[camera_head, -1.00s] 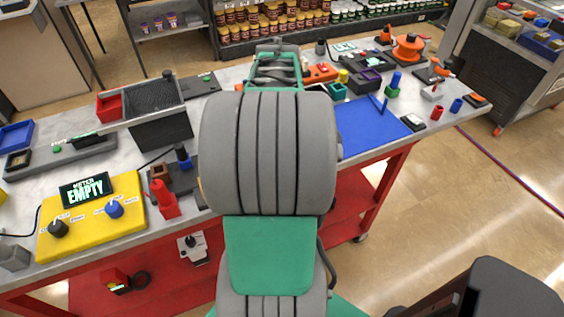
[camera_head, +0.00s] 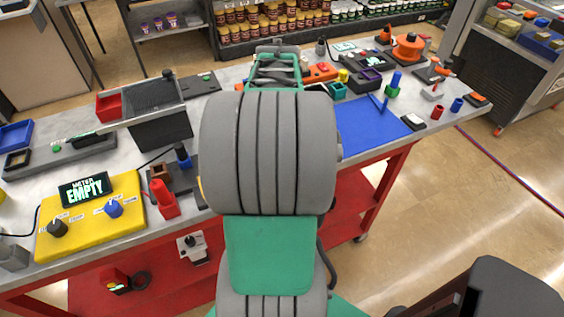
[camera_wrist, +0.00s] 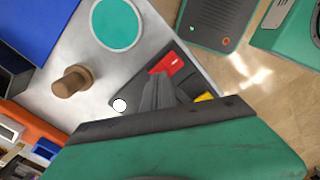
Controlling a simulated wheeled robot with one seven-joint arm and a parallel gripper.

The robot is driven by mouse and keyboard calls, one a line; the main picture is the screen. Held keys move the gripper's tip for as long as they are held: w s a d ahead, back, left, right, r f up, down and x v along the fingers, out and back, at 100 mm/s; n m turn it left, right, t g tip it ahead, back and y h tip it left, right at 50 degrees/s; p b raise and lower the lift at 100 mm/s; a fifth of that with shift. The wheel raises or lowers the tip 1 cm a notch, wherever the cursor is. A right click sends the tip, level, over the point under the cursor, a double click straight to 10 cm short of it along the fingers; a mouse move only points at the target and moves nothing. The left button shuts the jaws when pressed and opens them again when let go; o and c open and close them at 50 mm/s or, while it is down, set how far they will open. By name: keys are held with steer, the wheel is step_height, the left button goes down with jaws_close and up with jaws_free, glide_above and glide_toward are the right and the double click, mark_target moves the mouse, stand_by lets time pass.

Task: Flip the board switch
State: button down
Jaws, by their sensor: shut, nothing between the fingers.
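In the wrist view, a dark board (camera_wrist: 127,92) lies on the light table top. It carries a red switch piece (camera_wrist: 166,64), a white round spot and a yellow piece (camera_wrist: 205,97). My gripper (camera_wrist: 155,82) is shut and empty, with its grey fingertips over the board just below the red piece. I cannot tell whether they touch it. The lower part of the board is hidden behind my gripper. In the head view, my own arm covers the middle of the table and hides the fingertips, and I cannot pick out the board there.
In the wrist view, a brown knob (camera_wrist: 72,82) stands left of the board, and a teal disc (camera_wrist: 118,23) lies above it. A blue mat (camera_head: 372,126) lies right of my arm. A yellow meter box (camera_head: 88,238) reads EMPTY at left. Several small items crowd the table.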

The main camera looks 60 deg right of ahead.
steer(key=shift+f+b, duration=0.45)
steer(key=shift+f, duration=0.3)
steer(key=shift+r, duration=0.1)
steer(key=shift+r+p, duration=2.7)
steer(key=shift+r, duration=0.8)
